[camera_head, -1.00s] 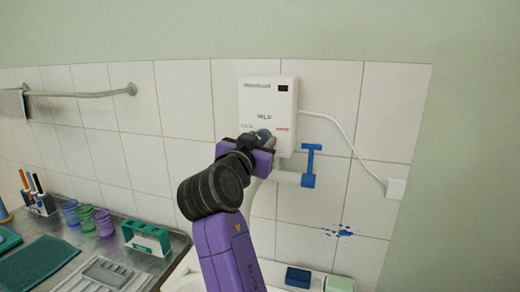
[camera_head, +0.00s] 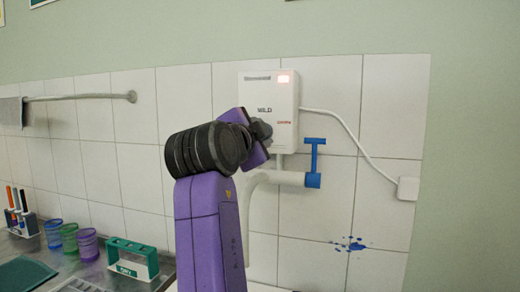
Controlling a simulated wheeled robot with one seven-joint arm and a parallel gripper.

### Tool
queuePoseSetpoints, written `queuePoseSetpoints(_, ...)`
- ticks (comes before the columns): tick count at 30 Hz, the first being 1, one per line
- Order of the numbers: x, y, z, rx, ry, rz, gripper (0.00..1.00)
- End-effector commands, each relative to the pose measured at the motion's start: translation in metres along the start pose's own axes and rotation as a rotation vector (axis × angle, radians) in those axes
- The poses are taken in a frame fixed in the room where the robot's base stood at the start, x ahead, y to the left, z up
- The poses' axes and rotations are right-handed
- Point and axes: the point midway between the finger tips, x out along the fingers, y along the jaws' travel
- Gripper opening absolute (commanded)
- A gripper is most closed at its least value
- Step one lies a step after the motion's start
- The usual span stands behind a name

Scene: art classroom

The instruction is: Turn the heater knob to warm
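The white heater box (camera_head: 286,96) is fixed to the tiled wall, and its small display at the top right is lit red. Its front reads what looks like "MILD", with a red word at the lower right that is too small to read surely. My gripper (camera_head: 261,130) is at the lower left of the heater's front, on the knob's side. The knob is mostly or wholly hidden by it, so its angle does not show. The fingers are too small and covered to tell whether they are open or shut.
A pale pipe with a blue tap handle (camera_head: 314,160) sits just below the heater. A white cable runs right to a wall box (camera_head: 408,189). A towel rail (camera_head: 80,97) is at left. Cups (camera_head: 68,238) and a green rack (camera_head: 132,259) stand on the counter.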

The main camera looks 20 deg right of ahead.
Motion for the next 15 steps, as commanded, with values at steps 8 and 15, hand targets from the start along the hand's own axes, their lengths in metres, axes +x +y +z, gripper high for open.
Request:
queuePoseSetpoints(8, -0.0005, 0.0036, 0.0022, 0.261, 0.000, 0.002, 0.00)
queuePoseSetpoints(15, 0.0000, 0.0034, 0.0021, 0.489, 0.000, 0.004, 0.00)
